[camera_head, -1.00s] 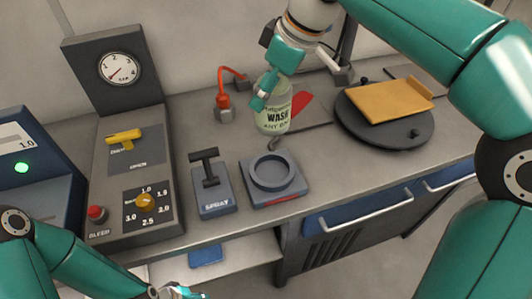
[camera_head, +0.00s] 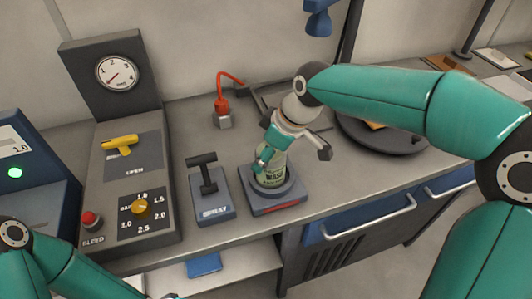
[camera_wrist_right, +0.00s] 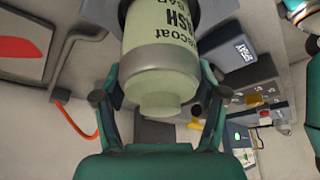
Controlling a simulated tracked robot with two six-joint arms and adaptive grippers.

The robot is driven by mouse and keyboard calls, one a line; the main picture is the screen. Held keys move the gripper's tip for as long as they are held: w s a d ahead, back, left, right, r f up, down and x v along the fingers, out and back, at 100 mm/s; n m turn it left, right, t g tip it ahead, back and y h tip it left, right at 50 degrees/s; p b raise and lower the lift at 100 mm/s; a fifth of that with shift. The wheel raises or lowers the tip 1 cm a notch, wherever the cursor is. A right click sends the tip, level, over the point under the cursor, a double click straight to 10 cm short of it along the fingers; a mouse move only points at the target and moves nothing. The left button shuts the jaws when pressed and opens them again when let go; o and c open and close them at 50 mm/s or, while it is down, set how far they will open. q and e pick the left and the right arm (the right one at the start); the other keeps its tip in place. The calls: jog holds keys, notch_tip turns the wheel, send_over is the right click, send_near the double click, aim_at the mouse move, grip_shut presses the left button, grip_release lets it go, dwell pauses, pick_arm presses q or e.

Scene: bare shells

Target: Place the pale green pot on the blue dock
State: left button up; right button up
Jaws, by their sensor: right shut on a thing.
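The pale green pot (camera_head: 271,176), lettered with WASH, is upright at the round ring of the blue-grey dock (camera_head: 272,205) in the head view. Its lower end is at or inside the ring; whether it rests on the bottom I cannot tell. My right gripper (camera_head: 268,155) is shut on the upper part of the pot from above. In the right wrist view the pot (camera_wrist_right: 162,75) sits between the two fingers, with a grey band around it.
A SPRAY lever block (camera_head: 209,195) stands close to the left of the dock. Further left is a grey panel with a yellow handle (camera_head: 120,143), a dial (camera_head: 140,207) and a red button (camera_head: 90,219). A red hose (camera_head: 222,105) and a dark round plate (camera_head: 390,140) lie behind.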

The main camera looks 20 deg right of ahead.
jog(key=shift+f, duration=0.1)
jog(key=o, duration=1.4)
jog(key=v, duration=1.2)
